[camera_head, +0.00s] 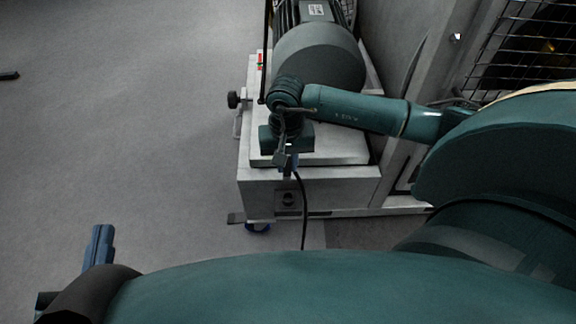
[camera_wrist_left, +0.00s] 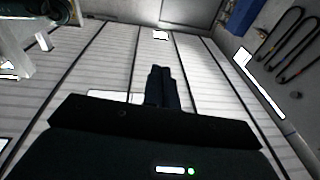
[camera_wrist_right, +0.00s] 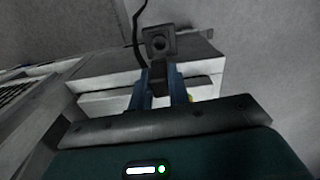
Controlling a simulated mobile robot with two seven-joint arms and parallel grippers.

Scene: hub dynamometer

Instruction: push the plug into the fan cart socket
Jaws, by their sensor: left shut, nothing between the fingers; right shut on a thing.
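My right gripper (camera_head: 287,160) is above the front edge of the fan cart (camera_head: 330,186), shut on a dark plug. A black cable hangs from it, down past the cart front. In the right wrist view the plug (camera_wrist_right: 158,74) sits between the blue fingers, partly hidden by them. The socket (camera_head: 289,198) is a dark square with a round face on the cart's front panel, below the gripper. The socket (camera_wrist_right: 159,41) appears just beyond the plug in the right wrist view; I cannot tell the gap. My left gripper (camera_head: 101,240) is shut and empty, over the floor at lower left.
A motor housing (camera_head: 318,55) stands on the cart behind my right gripper. A black knob (camera_head: 233,99) sticks out on the cart's left side. A grey frame with wire mesh (camera_head: 525,45) rises at right.

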